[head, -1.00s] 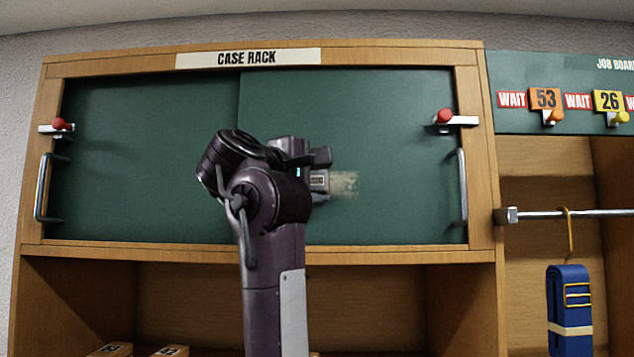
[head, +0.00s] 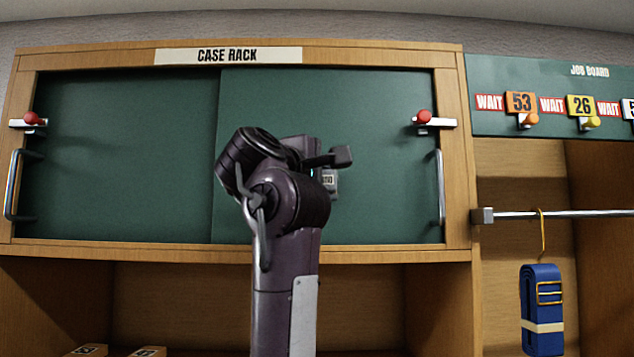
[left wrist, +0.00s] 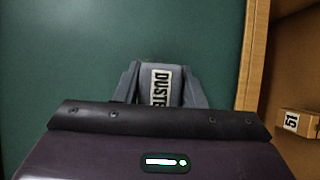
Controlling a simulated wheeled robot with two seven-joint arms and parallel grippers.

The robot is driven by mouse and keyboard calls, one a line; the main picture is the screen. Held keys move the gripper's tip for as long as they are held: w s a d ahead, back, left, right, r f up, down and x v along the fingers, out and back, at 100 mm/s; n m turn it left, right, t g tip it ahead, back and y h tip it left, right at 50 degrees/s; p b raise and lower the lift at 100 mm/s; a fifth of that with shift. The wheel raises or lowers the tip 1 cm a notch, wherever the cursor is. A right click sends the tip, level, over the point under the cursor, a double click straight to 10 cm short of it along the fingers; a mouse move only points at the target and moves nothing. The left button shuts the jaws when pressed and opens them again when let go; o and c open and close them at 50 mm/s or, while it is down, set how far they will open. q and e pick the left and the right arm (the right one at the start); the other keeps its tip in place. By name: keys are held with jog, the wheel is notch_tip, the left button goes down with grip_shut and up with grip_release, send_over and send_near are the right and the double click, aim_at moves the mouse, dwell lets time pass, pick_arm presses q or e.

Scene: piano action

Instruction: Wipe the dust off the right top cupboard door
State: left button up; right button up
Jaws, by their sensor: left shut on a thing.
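The right top cupboard door (head: 390,180) is a dark green panel under the CASE RACK sign. No dust patch shows on its visible part; my arm hides part of it. My left gripper (left wrist: 163,95) is shut on a grey duster (left wrist: 160,82) with a DUSTER label, held in front of the door. In the head view the duster (head: 329,184) shows just right of my wrist, its far side hidden. I cannot tell if it touches the door. My right gripper is not in view.
A red-knobbed latch (head: 424,117) and a metal handle (head: 440,188) sit at the door's right edge. The left door (head: 120,150) is beside it. Right of the cupboard, a blue strap (head: 542,300) hangs from a rail (head: 580,213) below the job board (head: 520,70).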

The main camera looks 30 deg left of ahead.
pick_arm(q)
jog(key=shift+w+d, duration=0.45)
jog(key=shift+d, duration=0.2)
jog(key=shift+w+d, duration=0.45)
jog(key=shift+d, duration=0.2)
jog(key=shift+s+a+b, duration=0.25)
jog(key=shift+s+a, duration=0.3)
jog(key=shift+a, duration=0.3)
jog(key=shift+s+a+b, duration=0.25)
jog(key=shift+s+a, duration=0.3)
jog(key=shift+a, duration=0.35)
jog(key=shift+s+a+b, duration=0.25)
jog(key=shift+s+a, duration=0.3)
jog(key=shift+a, duration=0.3)
jog(key=shift+s+a, duration=0.55)
jog(key=shift+a, duration=0.35)
jog(key=s+d+b, duration=0.2)
jog(key=s, duration=0.1)
jog(key=s+d+b, duration=0.1)
jog(key=s, duration=0.1)
jog(key=shift+d, duration=0.15)
